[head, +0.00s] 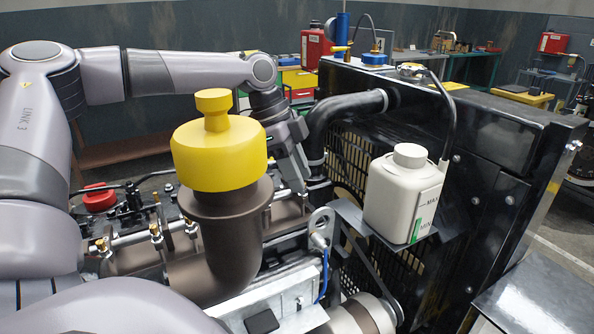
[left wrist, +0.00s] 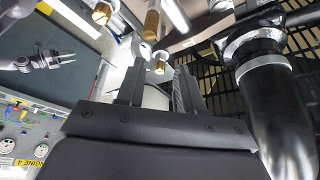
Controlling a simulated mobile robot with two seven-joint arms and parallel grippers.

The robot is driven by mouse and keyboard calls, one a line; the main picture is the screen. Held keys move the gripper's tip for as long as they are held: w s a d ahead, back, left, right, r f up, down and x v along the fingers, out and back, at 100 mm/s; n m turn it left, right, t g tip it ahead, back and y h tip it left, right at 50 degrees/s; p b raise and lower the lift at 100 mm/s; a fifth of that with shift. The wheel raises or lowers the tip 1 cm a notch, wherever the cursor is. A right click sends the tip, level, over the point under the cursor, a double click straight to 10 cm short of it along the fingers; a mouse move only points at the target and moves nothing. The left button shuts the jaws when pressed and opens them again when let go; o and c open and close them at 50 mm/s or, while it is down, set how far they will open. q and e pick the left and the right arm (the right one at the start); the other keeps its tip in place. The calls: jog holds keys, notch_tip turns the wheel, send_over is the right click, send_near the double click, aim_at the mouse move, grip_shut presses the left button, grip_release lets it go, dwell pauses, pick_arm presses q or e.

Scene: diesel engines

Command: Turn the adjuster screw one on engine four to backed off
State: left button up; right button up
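My left gripper (head: 296,178) reaches down behind the yellow-capped brown pipe, near the black hose; its fingertips are hard to make out in the head view. In the left wrist view my left gripper (left wrist: 160,88) has its two dark fingers apart. A small brass-tipped fitting (left wrist: 159,66) shows at the gap near the fingertips; I cannot tell whether the fingers touch it, or whether it is adjuster screw one. More brass fittings (left wrist: 102,13) show further up in that view. An upside-down or tilted panel carries a yellow "ENGINE 4" label (left wrist: 31,162).
The yellow cap (head: 219,154) on its brown pipe stands tall beside the gripper. The black hose (head: 343,108) and radiator (head: 470,135) lie close to the right. A white coolant bottle (head: 402,195) sits in front of the radiator. Brass-ended fittings (head: 156,232) line the engine's left.

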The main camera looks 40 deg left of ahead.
pick_arm(q)
grip_shut()
jog(key=shift+s+d+n+t+y, duration=0.1)
jog(key=shift+n+t+y, duration=0.2)
jog(key=shift+n, duration=0.8)
jog(key=shift+s+d+n+t+y, duration=0.15)
jog(key=shift+n+t, duration=0.25)
jog(key=shift+n, duration=0.7)
jog(key=shift+w+a, duration=0.1)
jog(key=shift+o, duration=0.9)
grip_release()
jog(key=shift+r, duration=0.1)
jog(key=v, duration=0.7)
